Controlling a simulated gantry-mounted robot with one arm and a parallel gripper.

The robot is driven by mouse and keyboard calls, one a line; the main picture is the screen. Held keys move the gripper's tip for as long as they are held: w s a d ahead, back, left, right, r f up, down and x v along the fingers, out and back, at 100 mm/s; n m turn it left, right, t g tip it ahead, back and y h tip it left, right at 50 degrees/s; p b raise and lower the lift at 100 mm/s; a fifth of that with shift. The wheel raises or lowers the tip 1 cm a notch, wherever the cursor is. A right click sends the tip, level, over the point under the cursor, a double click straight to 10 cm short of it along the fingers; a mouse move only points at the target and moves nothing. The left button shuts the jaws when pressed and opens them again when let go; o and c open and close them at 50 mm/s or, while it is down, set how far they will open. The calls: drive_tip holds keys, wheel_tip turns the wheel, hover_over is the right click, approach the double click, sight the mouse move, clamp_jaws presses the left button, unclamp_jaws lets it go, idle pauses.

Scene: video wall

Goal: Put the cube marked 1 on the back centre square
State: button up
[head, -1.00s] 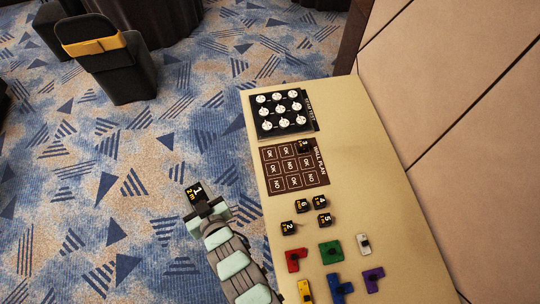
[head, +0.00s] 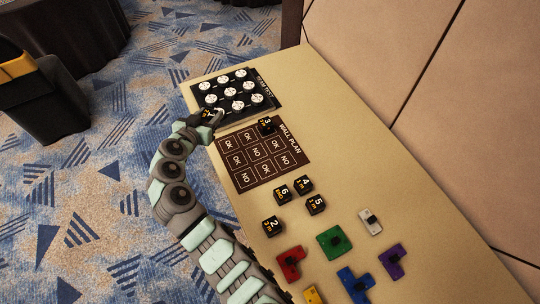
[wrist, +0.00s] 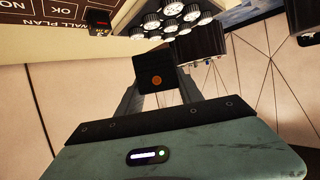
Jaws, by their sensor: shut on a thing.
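The black cube marked 1 (head: 209,114) is held in my gripper (head: 205,119), beside the near-left edge of the black tray of white discs in the head view. In the wrist view the cube (wrist: 157,70) shows a dark face with an orange dot between the two fingers of my gripper (wrist: 158,88). The brown wall plan board (head: 285,184) has a three-by-three grid of squares marked OK or NO. A cube marked 3 (head: 267,124) sits on its far right corner square; the other squares look bare.
The tray with several white discs (head: 272,101) lies beyond the board. Cubes marked 2 (head: 272,226), 4 (head: 303,185), 5 (head: 315,205) and 6 (head: 282,193) stand nearer. Coloured blocks, one red (head: 290,265), lie at the near end. A wall (head: 460,110) bounds the right.

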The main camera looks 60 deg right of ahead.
drive_tip(key=s+d+r+m+g+y+b, duration=0.1)
drive_tip(key=s+d+r+m+g+b, duration=0.1)
drive_tip(key=s+d+m+g+b, duration=0.45)
drive_tip(key=s+d+r+m+g+y+b, duration=0.1)
drive_tip(key=s+d+m+g+b, duration=0.25)
drive_tip(key=s+d+b, duration=0.5)
drive_tip(key=shift+g, duration=0.3)
drive_tip(key=f, duration=0.4)
drive_tip(key=s+a+f+b, duration=0.1)
drive_tip(key=f, duration=0.4)
drive_tip(key=s+a+f, duration=0.1)
drive_tip(key=f, duration=0.4)
drive_tip(key=shift+f, duration=0.2)
drive_tip(key=shift+f+b, duration=1)
drive_tip(key=shift+f, duration=1.6)
drive_tip(key=shift+w, duration=0.1)
drive_tip(key=shift+f, duration=0.1)
drive_tip(key=o, duration=1.4)
